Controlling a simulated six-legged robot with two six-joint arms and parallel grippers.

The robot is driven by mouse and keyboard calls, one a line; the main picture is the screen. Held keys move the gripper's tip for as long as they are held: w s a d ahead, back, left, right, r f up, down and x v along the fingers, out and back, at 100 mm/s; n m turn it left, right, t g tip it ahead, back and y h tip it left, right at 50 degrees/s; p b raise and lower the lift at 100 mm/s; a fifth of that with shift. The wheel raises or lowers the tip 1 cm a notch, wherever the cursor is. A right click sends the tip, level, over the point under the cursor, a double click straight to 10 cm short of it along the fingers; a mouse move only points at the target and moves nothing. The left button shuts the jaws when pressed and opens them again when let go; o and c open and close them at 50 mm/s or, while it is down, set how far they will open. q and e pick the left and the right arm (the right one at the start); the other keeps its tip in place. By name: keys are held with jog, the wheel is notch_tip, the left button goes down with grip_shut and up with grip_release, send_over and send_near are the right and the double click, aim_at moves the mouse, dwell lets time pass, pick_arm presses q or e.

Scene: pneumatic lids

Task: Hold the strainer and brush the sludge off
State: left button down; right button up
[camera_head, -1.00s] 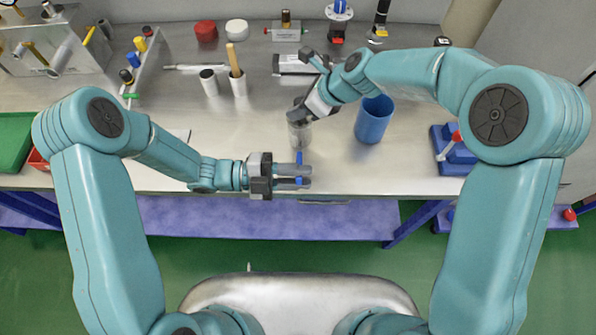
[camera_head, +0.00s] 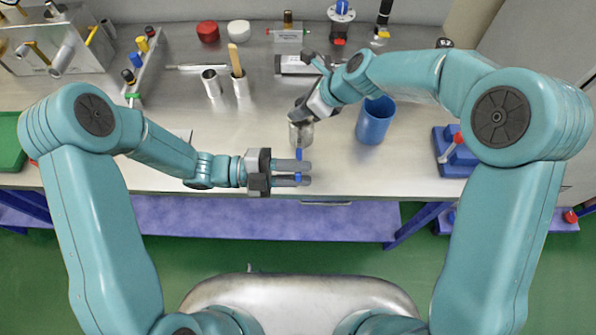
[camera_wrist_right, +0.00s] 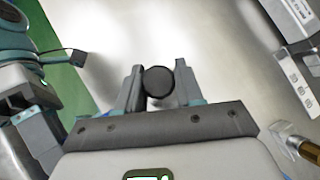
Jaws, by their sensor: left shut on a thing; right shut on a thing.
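The strainer, a small grey cylinder (camera_head: 301,134), is held by my right gripper (camera_head: 302,114) above the front part of the bench. In the right wrist view its dark round end (camera_wrist_right: 159,82) sits between the two fingers of my right gripper (camera_wrist_right: 157,90). My left gripper (camera_head: 292,173) is just in front of the strainer, pointing right, and is shut on a thin blue piece (camera_head: 298,153), which looks like the brush. The blue piece points towards the strainer; I cannot tell whether they touch. Any sludge is too small to see.
A blue cup (camera_head: 373,121) stands right of the strainer. Behind are two metal cups (camera_head: 211,84), one with a wooden handle (camera_head: 234,58), and a red lid (camera_head: 208,31) and white lid (camera_head: 238,30). A blue block (camera_head: 454,150) sits at right.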

pick_arm(q)
jog(key=shift+r, duration=0.15)
jog(key=shift+r, duration=0.5)
jog(key=shift+a+r, duration=0.1)
jog(key=shift+r, duration=0.5)
jog(key=shift+f, duration=0.1)
jog(key=shift+f, duration=0.1)
jog(key=shift+f, duration=0.5)
jog(key=shift+f, duration=1.2)
